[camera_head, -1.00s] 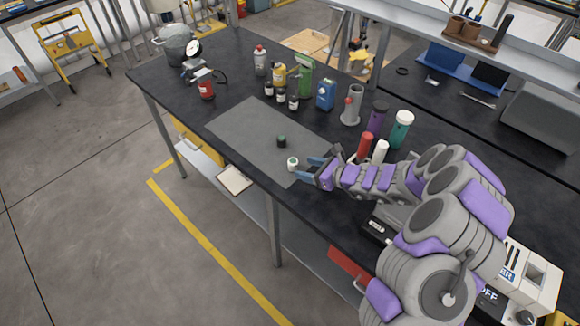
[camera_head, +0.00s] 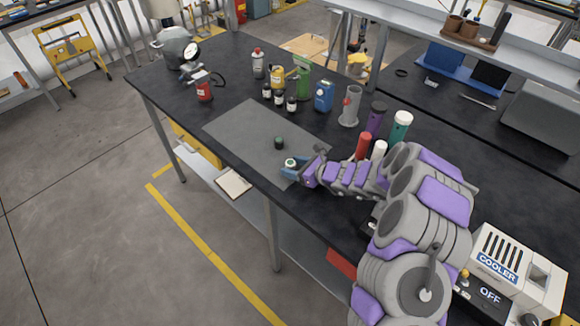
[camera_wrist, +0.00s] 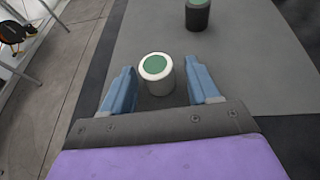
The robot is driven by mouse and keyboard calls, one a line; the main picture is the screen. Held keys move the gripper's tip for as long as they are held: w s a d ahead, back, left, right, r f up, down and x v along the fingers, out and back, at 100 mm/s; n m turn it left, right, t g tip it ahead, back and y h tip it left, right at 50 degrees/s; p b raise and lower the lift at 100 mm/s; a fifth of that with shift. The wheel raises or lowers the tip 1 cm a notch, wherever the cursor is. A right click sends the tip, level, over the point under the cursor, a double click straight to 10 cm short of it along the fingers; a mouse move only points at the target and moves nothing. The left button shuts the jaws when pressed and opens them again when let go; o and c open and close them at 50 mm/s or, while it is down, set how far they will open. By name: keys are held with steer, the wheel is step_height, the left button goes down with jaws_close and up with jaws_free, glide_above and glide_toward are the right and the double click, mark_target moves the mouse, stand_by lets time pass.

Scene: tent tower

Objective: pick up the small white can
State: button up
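The small white can (camera_head: 290,163) has a green top and stands upright on the grey mat (camera_head: 235,128) near the table's front edge. In the wrist view the white can (camera_wrist: 157,73) stands between the two blue fingers of my gripper (camera_wrist: 164,88), with a visible gap on each side. My gripper (camera_head: 292,168) is open around the can in the head view. Its fingers hide part of the can's lower body there.
A small black can with a green top (camera_head: 279,142) stands just beyond the white can. A red cylinder (camera_head: 363,146) and a white cylinder (camera_head: 379,150) stand close to my arm. The mat's left part is clear.

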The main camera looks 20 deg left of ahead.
steer(key=shift+d, duration=0.2)
steer(key=c, duration=0.3)
steer(key=shift+a, duration=0.45)
steer(key=c, duration=0.6)
steer(key=shift+d+f, duration=0.1)
steer(key=shift+c, duration=0.4)
steer(key=shift+d, duration=0.15)
